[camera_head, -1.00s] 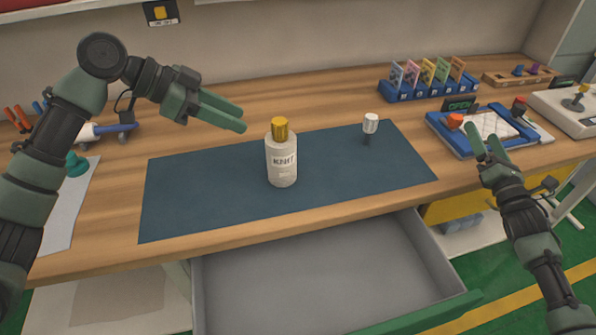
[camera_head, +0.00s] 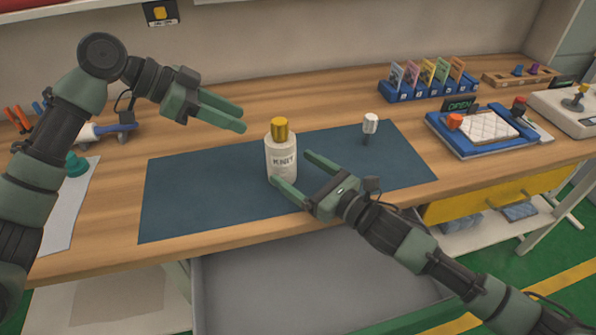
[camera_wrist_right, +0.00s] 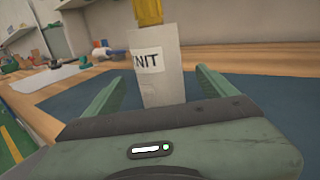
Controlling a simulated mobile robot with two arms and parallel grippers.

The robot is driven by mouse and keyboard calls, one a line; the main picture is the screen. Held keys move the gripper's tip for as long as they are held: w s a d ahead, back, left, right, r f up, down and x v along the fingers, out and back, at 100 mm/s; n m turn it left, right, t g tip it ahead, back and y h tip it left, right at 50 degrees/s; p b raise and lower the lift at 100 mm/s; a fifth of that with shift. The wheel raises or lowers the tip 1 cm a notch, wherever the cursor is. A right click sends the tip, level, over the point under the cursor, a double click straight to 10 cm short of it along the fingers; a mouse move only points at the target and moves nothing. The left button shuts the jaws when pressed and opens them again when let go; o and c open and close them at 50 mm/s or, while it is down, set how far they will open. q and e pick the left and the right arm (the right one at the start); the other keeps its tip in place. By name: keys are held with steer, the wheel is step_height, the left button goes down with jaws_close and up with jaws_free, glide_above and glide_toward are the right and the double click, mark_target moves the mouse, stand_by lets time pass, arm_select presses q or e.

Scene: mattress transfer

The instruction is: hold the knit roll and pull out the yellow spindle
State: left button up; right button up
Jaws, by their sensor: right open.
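The knit roll (camera_head: 282,170) is a whitish upright cylinder with a KNIT label, standing on the dark blue mat (camera_head: 190,195). The yellow spindle (camera_head: 279,129) sticks out of its top. My right gripper (camera_head: 289,172) is open, low beside the roll's right front, with its fingers pointing at it. In the right wrist view the roll (camera_wrist_right: 158,80) stands between the two open fingers, and the spindle (camera_wrist_right: 148,12) is cut off at the top edge. I cannot tell whether a finger touches the roll. My left gripper (camera_head: 243,121) is up and left of the spindle; its fingers look slightly apart and empty.
A small white-topped peg (camera_head: 370,124) stands on the mat's right part. A blue tray with a quilted white pad (camera_head: 487,128) and a rack of coloured cards (camera_head: 428,80) lie to the right. An open grey drawer (camera_head: 300,285) juts out below the front edge.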

mark_target(273, 156)
steer(key=shift+w+a+f, duration=0.25)
steer(key=shift+w+a, duration=0.2)
steer(key=x, duration=0.6)
steer(key=shift+w+a, duration=0.2)
steer(key=shift+a, duration=0.05)
